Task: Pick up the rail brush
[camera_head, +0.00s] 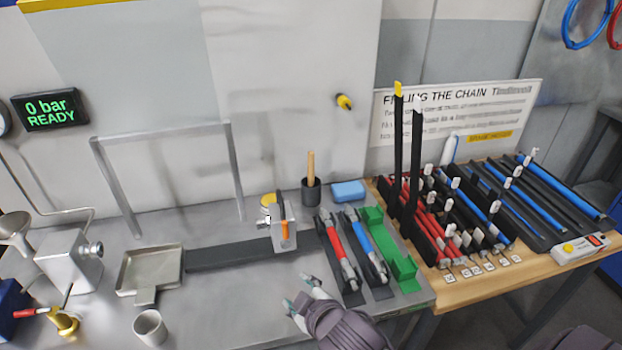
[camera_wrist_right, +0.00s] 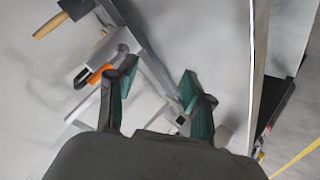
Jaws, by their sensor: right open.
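The rail brush shows as a wooden handle (camera_head: 310,165) standing upright in a black cup (camera_head: 311,190) at the back of the grey bench. Its bristle end is hidden in the cup. In the right wrist view, the wooden handle (camera_wrist_right: 50,26) and the dark cup (camera_wrist_right: 77,8) are at the top left. My right gripper (camera_head: 300,294) is open and empty over the front of the bench, well short of the brush. Its two green-tipped fingers (camera_wrist_right: 158,78) show spread apart in the right wrist view. My left gripper is not in view.
A metal block with an orange lever (camera_head: 285,232) stands on a dark rail (camera_head: 225,254) between gripper and cup. Red-handled (camera_head: 337,250) and blue-handled (camera_head: 365,245) tools lie to its right. A blue sponge (camera_head: 348,191) is beside the cup. The bench front is mostly clear.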

